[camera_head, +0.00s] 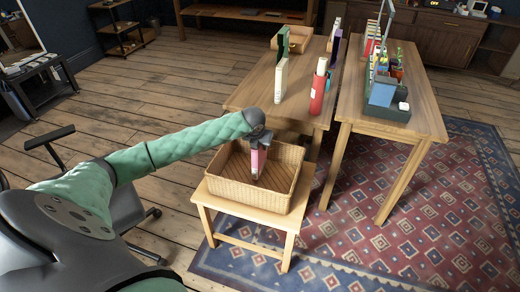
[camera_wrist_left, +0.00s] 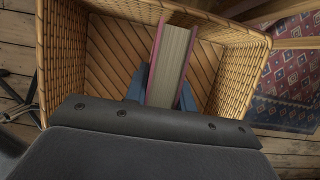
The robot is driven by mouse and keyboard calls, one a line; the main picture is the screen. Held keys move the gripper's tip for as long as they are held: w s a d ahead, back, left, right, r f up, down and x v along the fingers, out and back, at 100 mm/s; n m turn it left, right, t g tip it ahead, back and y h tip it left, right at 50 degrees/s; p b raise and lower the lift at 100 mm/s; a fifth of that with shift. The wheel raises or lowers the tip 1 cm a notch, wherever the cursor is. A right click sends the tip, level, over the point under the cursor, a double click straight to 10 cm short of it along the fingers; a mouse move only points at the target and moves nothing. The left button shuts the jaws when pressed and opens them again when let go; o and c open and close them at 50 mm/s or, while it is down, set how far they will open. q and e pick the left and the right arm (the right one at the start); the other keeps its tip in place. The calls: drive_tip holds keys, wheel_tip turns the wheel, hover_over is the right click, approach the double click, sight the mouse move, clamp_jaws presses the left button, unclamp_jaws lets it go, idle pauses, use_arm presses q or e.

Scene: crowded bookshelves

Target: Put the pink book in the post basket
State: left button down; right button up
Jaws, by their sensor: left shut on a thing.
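The pink book (camera_head: 258,160) is held upright by my left gripper (camera_head: 256,150), whose fingers are shut on it. In the left wrist view, the book (camera_wrist_left: 172,65) shows its page edges and pink covers between the blue-grey fingers (camera_wrist_left: 160,92). The wicker post basket (camera_head: 283,197) stands on a small wooden stool. The book hangs over and partly inside the basket's opening; I cannot tell if its lower end touches the bottom. The basket (camera_wrist_left: 55,60) looks empty otherwise. My right gripper is not in view.
The wooden stool (camera_head: 288,243) stands in front of two long tables. The left table (camera_head: 305,115) holds a red book (camera_head: 318,88) and several others. The right table (camera_head: 425,115) carries a crowded rack. An office chair stands at the left.

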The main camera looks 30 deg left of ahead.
use_arm(q)
wheel_tip(320, 180, down, 2)
drive_tip(key=shift+f, duration=0.1)
drive_tip(key=c, duration=1.2)
unclamp_jaws()
drive_tip(key=shift+o, duration=0.2)
drive_tip(key=v, duration=1)
drive_tip(key=shift+s+r, duration=0.1)
drive_tip(key=shift+r, duration=0.3)
drive_tip(key=shift+s+d+r, duration=0.1)
drive_tip(key=shift+s+r, duration=0.2)
drive_tip(key=shift+r, duration=0.25)
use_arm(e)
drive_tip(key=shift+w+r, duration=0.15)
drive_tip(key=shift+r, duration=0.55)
